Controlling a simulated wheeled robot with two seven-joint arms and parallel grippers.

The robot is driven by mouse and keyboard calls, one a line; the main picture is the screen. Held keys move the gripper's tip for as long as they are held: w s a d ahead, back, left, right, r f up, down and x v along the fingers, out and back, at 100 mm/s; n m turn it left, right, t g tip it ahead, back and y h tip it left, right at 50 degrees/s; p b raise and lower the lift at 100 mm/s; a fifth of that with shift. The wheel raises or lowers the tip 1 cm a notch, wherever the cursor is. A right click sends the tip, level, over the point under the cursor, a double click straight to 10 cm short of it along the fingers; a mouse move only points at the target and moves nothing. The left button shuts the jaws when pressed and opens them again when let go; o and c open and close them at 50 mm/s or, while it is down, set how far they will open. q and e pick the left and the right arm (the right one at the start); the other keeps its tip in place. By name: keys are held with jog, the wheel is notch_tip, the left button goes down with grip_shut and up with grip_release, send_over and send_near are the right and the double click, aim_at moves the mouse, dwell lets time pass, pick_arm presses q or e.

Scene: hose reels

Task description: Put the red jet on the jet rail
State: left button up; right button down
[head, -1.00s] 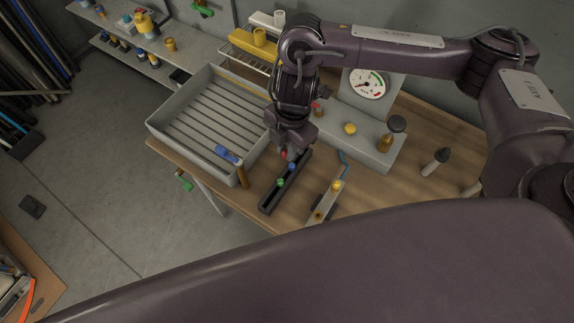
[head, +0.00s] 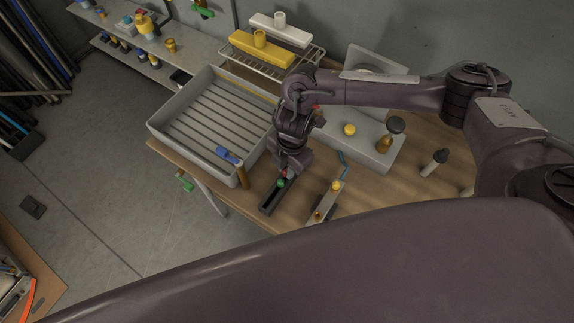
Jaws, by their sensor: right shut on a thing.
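The jet rail (head: 268,207), a dark narrow tray, lies on the wooden bench right of the grey sink tray. A green jet (head: 281,183) stands in it. My right gripper (head: 284,173) points down over the rail, just behind the green jet. It is shut on the red jet, of which only a small bit of red shows at the fingertips. I cannot tell whether the red jet touches the rail. The gripper hides the far part of the rail and the blue jet. My left gripper is not in view.
A grey slatted tray (head: 158,127) with a blue-headed tool (head: 228,154) stands left of the rail. A metal bar with yellow knobs (head: 327,203) lies to its right.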

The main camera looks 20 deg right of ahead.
jog(key=shift+f+b, duration=0.35)
jog(key=shift+f, duration=0.25)
jog(key=c, duration=1.3)
grip_release()
jog(key=shift+c, duration=0.2)
jog(key=shift+r, duration=0.35)
jog(key=shift+r+p, duration=0.55)
jog(key=shift+p, duration=0.1)
notch_tip(320, 180, up, 11)
jog(key=d+b, duration=0.1)
jog(key=shift+w+d+r+b, duration=0.2)
jog(key=shift+w+b, duration=0.1)
jog(key=shift+b, duration=0.1)
